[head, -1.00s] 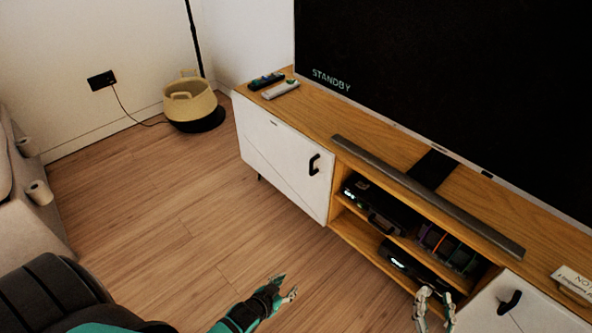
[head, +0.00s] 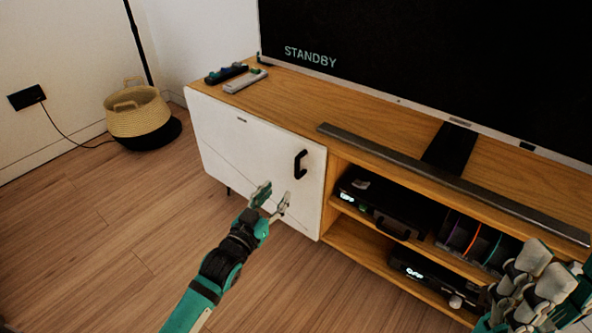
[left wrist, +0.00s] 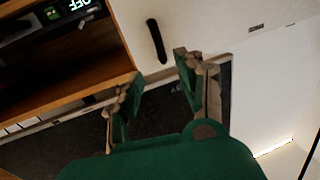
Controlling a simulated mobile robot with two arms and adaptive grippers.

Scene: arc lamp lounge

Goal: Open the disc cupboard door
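The white cupboard door (head: 240,150) at the left end of the TV console is shut. Its black bar handle (head: 300,164) is near the door's right edge. Any disc label is too small to read. My left gripper (head: 274,195) is open and empty in front of this door, below and left of the handle. In the left wrist view, the handle (left wrist: 157,41) shows just beyond the open left fingertips (left wrist: 158,68), apart from them. My right gripper (head: 535,285) is at the lower right, its fingers apart and empty, before the console's right part.
The open middle shelves (head: 345,232) hold a media player (head: 375,205), a second box (head: 425,275) and upright cases. A soundbar (head: 450,183), the TV and remotes (head: 245,80) are on top. A basket (head: 140,115) stands at the left; the floor before the door is clear.

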